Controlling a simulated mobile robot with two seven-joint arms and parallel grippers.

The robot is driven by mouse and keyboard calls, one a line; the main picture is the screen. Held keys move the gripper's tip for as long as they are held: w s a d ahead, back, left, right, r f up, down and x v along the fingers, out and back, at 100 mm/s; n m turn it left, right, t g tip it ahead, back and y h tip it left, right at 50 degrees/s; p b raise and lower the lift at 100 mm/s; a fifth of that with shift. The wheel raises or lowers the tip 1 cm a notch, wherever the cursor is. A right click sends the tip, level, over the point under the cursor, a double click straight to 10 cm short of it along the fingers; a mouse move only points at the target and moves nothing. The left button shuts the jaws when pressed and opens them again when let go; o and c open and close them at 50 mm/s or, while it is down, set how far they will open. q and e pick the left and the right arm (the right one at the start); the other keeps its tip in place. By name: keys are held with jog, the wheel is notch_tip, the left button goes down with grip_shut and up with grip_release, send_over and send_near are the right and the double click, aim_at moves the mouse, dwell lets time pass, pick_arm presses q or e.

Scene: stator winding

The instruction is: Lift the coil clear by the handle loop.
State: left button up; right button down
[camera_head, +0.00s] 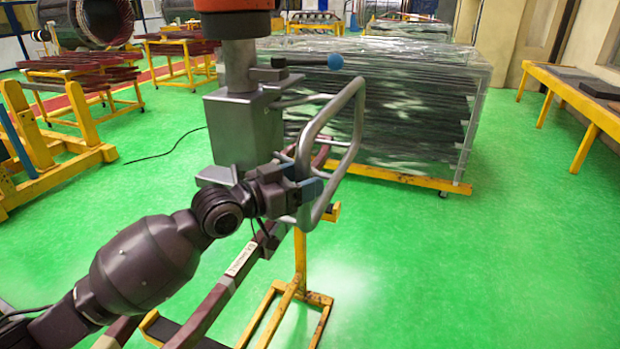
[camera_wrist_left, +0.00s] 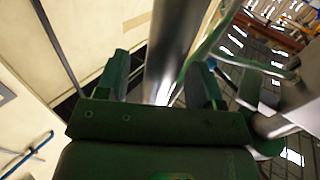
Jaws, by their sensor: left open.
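The handle loop (camera_head: 352,125) is a bent grey metal tube on the side of a grey box-shaped lifting device (camera_head: 245,130) hanging in the middle of the head view. My left gripper (camera_head: 301,183) is at the lower part of the loop, with its blue-tipped fingers open. In the left wrist view a grey tube (camera_wrist_left: 178,45) runs between the two open fingers (camera_wrist_left: 160,82); I cannot tell whether they touch it. The coil (camera_head: 215,300), long dark maroon bars with a pale label, slopes below and behind my left arm. The joint between device and coil is hidden. My right gripper is out of view.
A yellow stand (camera_head: 300,262) is under the coil. A plastic-wrapped stack (camera_head: 415,110) on a yellow cart stands close behind. Yellow racks (camera_head: 50,140) are at left, a yellow bench (camera_head: 575,92) at right. The green floor at right is free.

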pick_arm(q)
jog(key=b+v, duration=0.2)
jog(key=v, duration=0.6)
jog(key=s+a+f+n+g+y, duration=0.1)
jog(key=s+a+f+n+y, duration=0.2)
jog(key=s+f, duration=0.45)
jog(key=s+a+f+n+y, duration=0.25)
jog(key=s+f+y, duration=0.3)
jog(key=f, duration=0.55)
jog(key=s+a+f+n+g+y, duration=0.25)
jog(key=s+a+f, duration=0.3)
jog(key=s, duration=0.35)
jog(key=s+a+f+n+g+y, duration=0.2)
jog(key=s+a+f+g+y, duration=0.3)
jog(key=s, duration=0.4)
jog(key=w+f+t+h, duration=0.1)
jog(key=w+f+t, duration=0.6)
jog(key=f+t, duration=0.2)
jog(key=shift+a+f+m+h, duration=0.3)
jog(key=shift+a+f, duration=0.15)
jog(key=shift+f, duration=0.05)
